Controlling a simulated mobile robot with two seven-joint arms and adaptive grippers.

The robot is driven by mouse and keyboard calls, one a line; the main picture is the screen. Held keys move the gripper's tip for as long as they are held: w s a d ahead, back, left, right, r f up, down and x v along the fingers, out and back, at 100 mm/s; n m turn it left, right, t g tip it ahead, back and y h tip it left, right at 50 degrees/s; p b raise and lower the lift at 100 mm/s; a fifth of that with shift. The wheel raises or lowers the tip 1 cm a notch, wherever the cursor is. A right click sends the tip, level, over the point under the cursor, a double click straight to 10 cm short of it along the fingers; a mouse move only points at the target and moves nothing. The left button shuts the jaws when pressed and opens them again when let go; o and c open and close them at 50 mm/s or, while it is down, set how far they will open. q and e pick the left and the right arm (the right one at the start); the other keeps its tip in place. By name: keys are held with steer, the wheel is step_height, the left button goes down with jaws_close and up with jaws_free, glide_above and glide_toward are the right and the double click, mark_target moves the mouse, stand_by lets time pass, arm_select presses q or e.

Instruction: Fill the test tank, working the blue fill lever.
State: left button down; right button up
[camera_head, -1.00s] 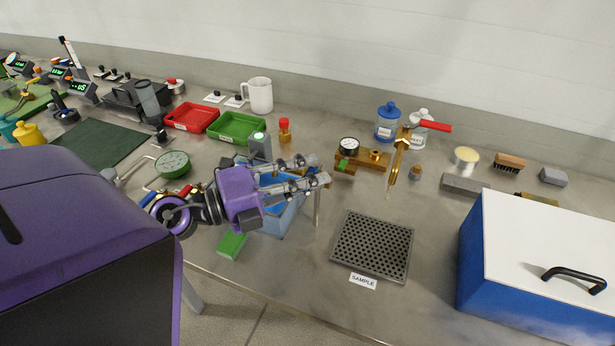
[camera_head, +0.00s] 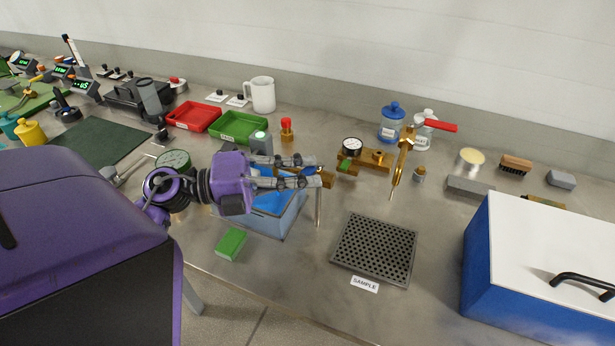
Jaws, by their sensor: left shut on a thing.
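The test tank (camera_head: 291,217) is a blue open box left of the bench's centre, with bright blue showing inside. My left gripper (camera_head: 318,173) reaches over it from the left, fingers pointing right. It is shut on a blue piece (camera_head: 308,171), which looks like the blue fill lever. Brass (camera_head: 327,178) shows just past the fingertips. The fingers and palm hide most of the lever and part of the tank. My right gripper is not in view.
A brass fitting with a dial gauge (camera_head: 352,147) and a red-handled brass valve (camera_head: 404,158) stand right of the gripper. A perforated plate (camera_head: 374,249), a green block (camera_head: 231,244) and a blue case (camera_head: 484,255) lie nearer. Red (camera_head: 193,116) and green (camera_head: 237,127) trays sit behind.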

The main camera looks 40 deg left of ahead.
arm_select(q)
steer(key=c, duration=1.9)
jaws_free()
steer(key=shift+o, duration=0.2)
steer(key=v, duration=1.2)
